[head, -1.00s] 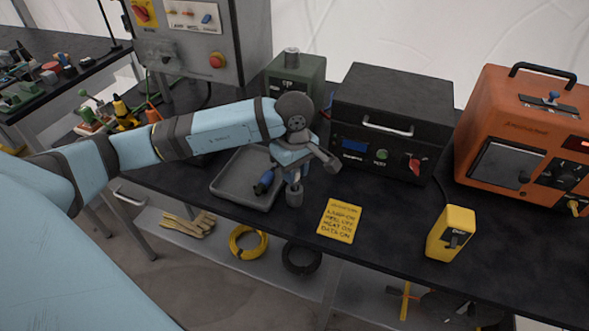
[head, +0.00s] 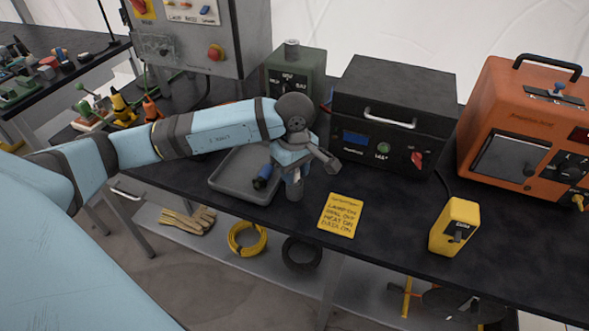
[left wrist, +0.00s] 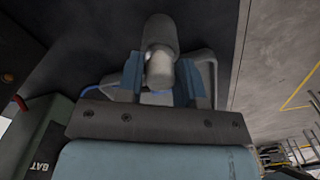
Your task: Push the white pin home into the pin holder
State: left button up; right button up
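In the left wrist view, a pale, rounded piece that looks like the white pin (left wrist: 160,72) lies between the two blue fingers of my left gripper (left wrist: 160,82). The fingers appear to touch its sides. A wider grey cylinder, seemingly the pin holder (left wrist: 161,32), lines up with it just beyond; how deep the pin sits cannot be told. In the head view my left gripper (head: 291,172) points down beside the tray, with the grey holder (head: 295,191) under it on the table. The pin is hidden there. My right gripper is not in view.
A grey tray (head: 224,188) with a blue-ended object (head: 263,177) lies close left of the gripper. A black box (head: 388,85) and a green box (head: 296,85) stand behind. A yellow card (head: 340,214) lies at the right, near the table edge, with a yellow device (head: 454,228) beyond.

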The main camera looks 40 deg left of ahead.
pick_arm(q)
jog(key=o, duration=0.3)
jog(key=shift+f, duration=0.2)
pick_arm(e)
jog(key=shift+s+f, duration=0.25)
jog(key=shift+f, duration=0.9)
pick_arm(q)
jog(key=shift+o, duration=0.2)
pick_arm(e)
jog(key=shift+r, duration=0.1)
pick_arm(q)
notch_tip(320, 180, up, 14)
jog(key=shift+r, duration=0.15)
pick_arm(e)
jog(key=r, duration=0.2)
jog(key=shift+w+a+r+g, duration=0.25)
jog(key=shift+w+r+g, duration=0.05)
